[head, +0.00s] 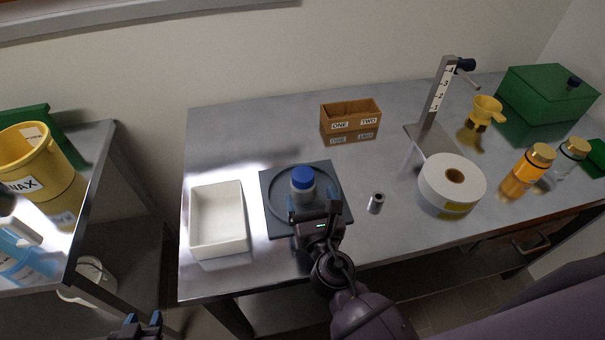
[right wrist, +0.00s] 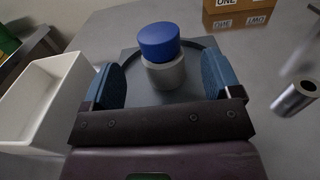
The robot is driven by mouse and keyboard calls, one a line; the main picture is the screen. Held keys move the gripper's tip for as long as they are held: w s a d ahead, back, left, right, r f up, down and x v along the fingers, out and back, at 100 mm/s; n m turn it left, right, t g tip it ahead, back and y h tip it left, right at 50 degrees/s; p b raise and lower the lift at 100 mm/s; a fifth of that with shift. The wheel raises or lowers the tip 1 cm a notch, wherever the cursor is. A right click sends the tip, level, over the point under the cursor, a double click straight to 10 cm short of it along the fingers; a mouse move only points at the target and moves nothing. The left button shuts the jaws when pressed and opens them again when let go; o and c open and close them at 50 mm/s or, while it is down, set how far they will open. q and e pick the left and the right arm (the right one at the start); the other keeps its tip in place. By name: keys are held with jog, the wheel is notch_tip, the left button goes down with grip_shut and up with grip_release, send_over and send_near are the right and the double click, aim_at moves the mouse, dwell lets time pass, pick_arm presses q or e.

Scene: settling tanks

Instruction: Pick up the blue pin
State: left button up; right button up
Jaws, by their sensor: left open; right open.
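The blue pin (head: 302,176) is a short upright cylinder with a blue top and a grey lower part. It stands on a dark grey square plate (head: 335,180) with a round rim. My right gripper (head: 312,203) is open, just on the near side of the pin. In the right wrist view the pin (right wrist: 160,42) shows ahead, centred between the two blue-grey fingers, with clear space on both sides. I cannot tell whether the fingertips reach past its sides. My left gripper (head: 142,321) is open and empty at the bottom left, off the table.
A white open tray (head: 219,254) stands left of the plate. A small metal cylinder (head: 376,203) stands to its right. A wooden box (head: 350,121) labelled ONE and TWO is behind. A white roll (head: 434,183) and orange bottle (head: 524,172) stand further right.

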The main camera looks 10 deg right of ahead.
aim_at(306, 183)
jog(key=shift+w, duration=0.85)
jog(key=shift+w+r, duration=0.15)
jog(key=shift+w, duration=0.4)
jog(key=shift+w+p, duration=0.4)
jog(key=shift+w, duration=1.75)
jog(key=c, duration=0.8)
jog(key=shift+c, duration=1.1)
pick_arm(q)
jog(key=shift+w+r, duration=0.2)
jog(key=shift+r, duration=0.35)
pick_arm(e)
jog(key=shift+r, duration=0.15)
